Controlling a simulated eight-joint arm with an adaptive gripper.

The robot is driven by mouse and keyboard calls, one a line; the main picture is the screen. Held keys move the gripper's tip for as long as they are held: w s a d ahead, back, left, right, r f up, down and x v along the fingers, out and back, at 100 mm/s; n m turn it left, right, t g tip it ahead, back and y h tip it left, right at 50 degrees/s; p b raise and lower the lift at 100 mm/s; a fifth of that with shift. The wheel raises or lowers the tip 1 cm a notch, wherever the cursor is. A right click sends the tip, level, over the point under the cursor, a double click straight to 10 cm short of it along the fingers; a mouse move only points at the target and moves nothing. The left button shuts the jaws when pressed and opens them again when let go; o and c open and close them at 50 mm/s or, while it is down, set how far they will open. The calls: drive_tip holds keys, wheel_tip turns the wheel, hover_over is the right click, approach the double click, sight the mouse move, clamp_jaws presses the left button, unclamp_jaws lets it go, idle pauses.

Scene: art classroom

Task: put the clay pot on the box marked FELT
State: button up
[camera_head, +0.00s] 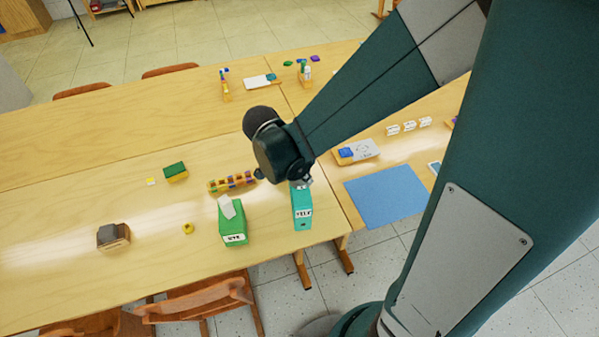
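The teal box (302,212) with a white label that seems to read FELT stands near the front edge of the table, at the middle of the view. My gripper (303,183) is just above or behind the top of this box, mostly hidden by my arm's dark wrist. I cannot see its fingers well enough to tell whether they are open or hold something. I cannot make out a clay pot for certain; one may be hidden behind my wrist or gripper.
Left of the FELT box stands a green box (234,228) with a white label. Nearby are a small yellow object (188,228), a grey-brown block (113,236), a green-topped block (175,171) and a colourful rack (232,182). A blue sheet (386,196) lies right. Chairs stand in front.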

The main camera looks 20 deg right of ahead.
drive_tip(key=o, duration=1)
drive_tip(key=shift+r, duration=0.1)
drive_tip(key=shift+r+p, duration=0.15)
drive_tip(key=shift+p, duration=0.15)
drive_tip(key=shift+p+v, duration=0.95)
drive_tip(key=shift+v, duration=5)
